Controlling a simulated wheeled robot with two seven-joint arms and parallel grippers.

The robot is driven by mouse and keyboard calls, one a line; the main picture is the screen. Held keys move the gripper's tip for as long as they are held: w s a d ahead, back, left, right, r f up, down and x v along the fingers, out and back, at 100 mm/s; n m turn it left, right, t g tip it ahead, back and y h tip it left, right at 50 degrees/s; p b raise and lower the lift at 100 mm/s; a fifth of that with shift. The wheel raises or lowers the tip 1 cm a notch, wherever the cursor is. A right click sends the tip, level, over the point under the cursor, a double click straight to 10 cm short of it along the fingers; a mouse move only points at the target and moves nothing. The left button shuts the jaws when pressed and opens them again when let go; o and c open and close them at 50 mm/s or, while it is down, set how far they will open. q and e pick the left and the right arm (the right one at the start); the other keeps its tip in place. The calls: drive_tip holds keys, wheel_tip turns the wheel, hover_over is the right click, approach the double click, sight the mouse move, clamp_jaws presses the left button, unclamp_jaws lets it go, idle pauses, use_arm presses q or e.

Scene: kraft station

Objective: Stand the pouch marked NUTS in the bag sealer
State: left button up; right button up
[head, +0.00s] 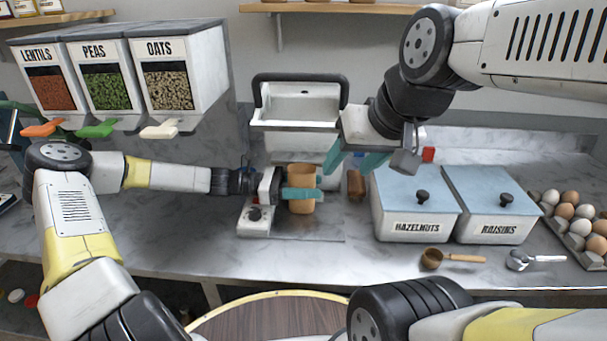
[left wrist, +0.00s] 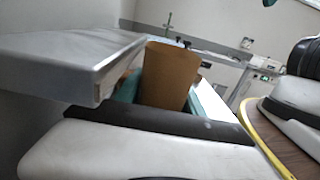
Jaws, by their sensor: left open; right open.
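A brown kraft pouch (head: 302,176) stands upright at the middle of the counter, and it also shows in the left wrist view (left wrist: 170,75). No marking is readable on it. My left gripper (head: 302,194) is open, with its teal fingers on either side of the pouch; contact cannot be told. My right gripper (head: 352,163) is open and empty, in the air right of the pouch. Behind the pouch is a white appliance with a black handle (head: 298,105), perhaps the bag sealer. A white unit with a knob (head: 254,219) sits below my left gripper.
Hazelnuts (head: 413,228) and raisins (head: 492,229) bins stand at the right, with scoops (head: 432,259) in front and an egg tray (head: 575,240) beyond. A small brown object (head: 356,184) lies between pouch and bins. Lentils, peas and oats dispensers (head: 185,80) hang at the upper left.

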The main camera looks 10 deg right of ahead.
use_arm(q)
drive_tip(key=o, duration=0.4)
drive_tip(key=shift+c, duration=0.2)
drive_tip(key=shift+a+r, duration=0.1)
drive_tip(key=shift+a, duration=0.1)
drive_tip(key=a, duration=0.3)
drive_tip(key=w+a, duration=0.1)
drive_tip(key=a, duration=0.3)
drive_tip(key=w+a, duration=0.1)
drive_tip(key=a, duration=0.3)
drive_tip(key=shift+w+a, duration=0.15)
drive_tip(key=shift+a, duration=0.05)
